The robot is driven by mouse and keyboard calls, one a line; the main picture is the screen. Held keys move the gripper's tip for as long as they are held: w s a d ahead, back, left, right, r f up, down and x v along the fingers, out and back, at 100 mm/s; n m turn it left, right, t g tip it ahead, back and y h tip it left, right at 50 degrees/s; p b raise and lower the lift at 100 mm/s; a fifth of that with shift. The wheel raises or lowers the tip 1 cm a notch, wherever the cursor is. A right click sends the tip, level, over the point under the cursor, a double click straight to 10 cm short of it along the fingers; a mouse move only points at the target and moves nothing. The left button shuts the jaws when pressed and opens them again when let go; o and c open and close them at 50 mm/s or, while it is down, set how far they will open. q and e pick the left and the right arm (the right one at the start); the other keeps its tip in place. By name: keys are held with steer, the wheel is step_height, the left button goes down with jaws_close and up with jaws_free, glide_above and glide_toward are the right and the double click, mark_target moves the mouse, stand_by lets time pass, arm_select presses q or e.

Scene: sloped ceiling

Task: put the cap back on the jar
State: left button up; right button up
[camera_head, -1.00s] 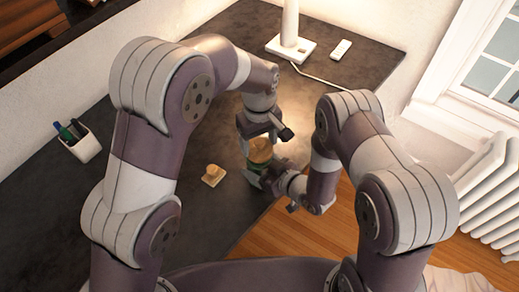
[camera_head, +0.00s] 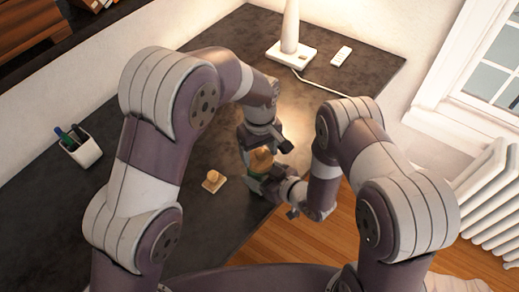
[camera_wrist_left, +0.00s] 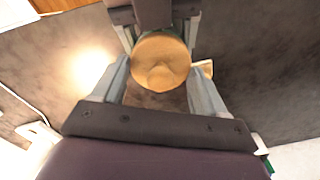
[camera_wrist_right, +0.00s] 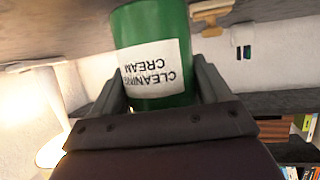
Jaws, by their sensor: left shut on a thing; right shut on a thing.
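The jar (camera_wrist_right: 155,30) is green with a white "CLEANING CREAM" label, upside down in the right wrist view. My right gripper (camera_wrist_right: 160,95) is shut on its sides, near the desk's right edge. The cap (camera_wrist_left: 160,60) is round, light wood-coloured, with a small knob. My left gripper (camera_wrist_left: 158,92) is shut on the cap from above, its fingers on either side. In the head view the cap (camera_head: 260,160) sits right over the jar (camera_head: 256,176). A green rim shows around the cap in the left wrist view. Whether it is fully seated I cannot tell.
A wooden-handled stamp (camera_head: 213,181) stands on the dark desk (camera_head: 130,205), left of the jar. A white pen cup (camera_head: 82,150) is farther left. A lamp base (camera_head: 290,52) and a white remote (camera_head: 341,56) are at the back. The desk's middle is largely clear.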

arm_select(q)
steer(key=shift+f, duration=0.65)
steer(key=o, duration=1.1)
steer(key=shift+c, duration=0.2)
step_height(320, 180, up, 8)
steer(key=shift+f, duration=0.25)
